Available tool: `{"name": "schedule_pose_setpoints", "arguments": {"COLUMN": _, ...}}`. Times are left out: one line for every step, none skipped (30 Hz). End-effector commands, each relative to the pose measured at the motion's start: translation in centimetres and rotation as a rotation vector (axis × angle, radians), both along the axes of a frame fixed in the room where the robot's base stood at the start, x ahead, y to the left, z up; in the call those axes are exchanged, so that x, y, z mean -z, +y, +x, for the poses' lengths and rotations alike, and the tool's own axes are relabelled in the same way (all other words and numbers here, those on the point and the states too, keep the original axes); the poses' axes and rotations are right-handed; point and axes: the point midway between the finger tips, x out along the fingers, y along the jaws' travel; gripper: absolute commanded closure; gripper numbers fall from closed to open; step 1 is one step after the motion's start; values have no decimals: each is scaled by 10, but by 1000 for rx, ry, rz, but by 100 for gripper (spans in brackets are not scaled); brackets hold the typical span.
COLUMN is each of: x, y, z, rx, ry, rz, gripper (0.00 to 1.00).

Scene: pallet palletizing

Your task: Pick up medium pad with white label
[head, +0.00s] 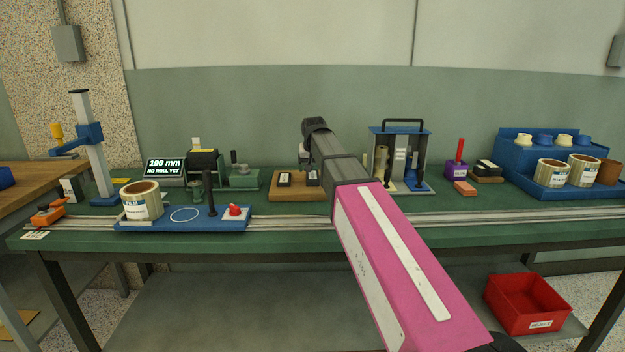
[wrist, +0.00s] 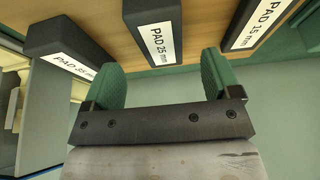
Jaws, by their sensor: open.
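The medium pad (wrist: 153,14) is a dark block with a white label reading "PAD 25 mm", seen in the wrist view between a pad on each side. My gripper (wrist: 160,66) has two green fingers, spread apart and empty, with the medium pad beyond the gap between them. In the head view, two white-labelled dark pads (head: 284,180) show on the wooden block (head: 290,195); my arm hides the right part, and my fingertips cannot be made out.
In the wrist view, a larger pad (wrist: 60,48) lies at left and a "PAD 15 mm" pad (wrist: 258,22) at right. In the head view, a green fixture (head: 243,179) stands left of the wooden block and a blue-framed stand (head: 427,160) to its right. A rail (head: 290,219) runs along the front.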

Motion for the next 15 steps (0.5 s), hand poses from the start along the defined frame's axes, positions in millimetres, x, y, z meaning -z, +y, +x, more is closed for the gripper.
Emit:
{"name": "schedule_pose_setpoints", "arguments": {"x": 4, "y": 0, "z": 3, "rx": 0, "ry": 2, "rz": 0, "gripper": 17}}
{"name": "schedule_pose_setpoints", "arguments": {"x": 7, "y": 0, "z": 5, "rx": 0, "ry": 2, "rz": 0, "gripper": 17}}
{"name": "schedule_pose_setpoints", "arguments": {"x": 11, "y": 1, "z": 8, "rx": 0, "ry": 3, "rz": -1, "gripper": 17}}
{"name": "schedule_pose_setpoints", "arguments": {"x": 15, "y": 1, "z": 11, "rx": 0, "ry": 3, "rz": -1, "gripper": 17}}
{"name": "schedule_pose_setpoints", "arguments": {"x": 18, "y": 1, "z": 14, "rx": 0, "ry": 2, "rz": 0, "gripper": 17}}
{"name": "schedule_pose_setpoints", "arguments": {"x": 23, "y": 1, "z": 17, "rx": 0, "ry": 2, "rz": 0, "gripper": 17}}
{"name": "schedule_pose_setpoints", "arguments": {"x": 27, "y": 1, "z": 18, "rx": 0, "ry": 2, "rz": 0, "gripper": 17}}
{"name": "schedule_pose_setpoints", "arguments": {"x": 31, "y": 1, "z": 19, "rx": 0, "ry": 3, "rz": -1, "gripper": 17}}
{"name": "schedule_pose_setpoints", "arguments": {"x": 35, "y": 1, "z": 21, "rx": 0, "ry": 3, "rz": -1, "gripper": 17}}
{"name": "schedule_pose_setpoints", "arguments": {"x": 38, "y": 1, "z": 22, "rx": 0, "ry": 2, "rz": 0, "gripper": 17}}
{"name": "schedule_pose_setpoints", "arguments": {"x": 39, "y": 1, "z": 22, "rx": 0, "ry": 1, "rz": 0, "gripper": 17}}
{"name": "schedule_pose_setpoints", "arguments": {"x": 41, "y": 1, "z": 23, "rx": 0, "ry": 0, "rz": 0, "gripper": 17}}
{"name": "schedule_pose_setpoints", "arguments": {"x": 41, "y": 1, "z": 23, "rx": 0, "ry": 0, "rz": 0, "gripper": 17}}
{"name": "schedule_pose_setpoints", "arguments": {"x": 42, "y": 1, "z": 23, "rx": 0, "ry": 0, "rz": 0, "gripper": 17}}
{"name": "schedule_pose_setpoints", "arguments": {"x": 41, "y": 1, "z": 23, "rx": 0, "ry": 0, "rz": 0, "gripper": 17}}
